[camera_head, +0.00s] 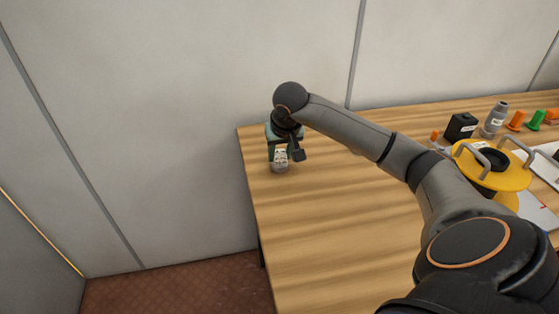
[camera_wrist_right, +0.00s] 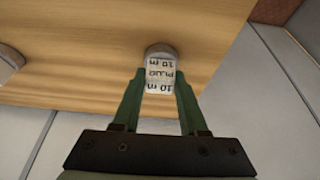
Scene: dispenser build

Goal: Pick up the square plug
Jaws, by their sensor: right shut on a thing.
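The plug (camera_head: 280,166) is a small grey piece with a white label, at the far left end of the wooden table. In the right wrist view its label (camera_wrist_right: 160,76) reads "PLUG" and "10 m", and its grey end (camera_wrist_right: 159,50) looks rounded. My right gripper (camera_head: 284,150) reaches over it, and its two green fingers (camera_wrist_right: 161,86) are shut on the labelled part from both sides. I cannot tell whether the plug touches the table or is slightly above it. My left gripper is not in view.
The table (camera_head: 320,235) is clear around the plug. A yellow reel (camera_head: 514,177), a black box (camera_head: 460,127), a grey bottle (camera_head: 495,119) and orange and green pieces (camera_head: 536,120) stand at the right. A grey round thing (camera_wrist_right: 8,62) shows at the wrist view's left edge.

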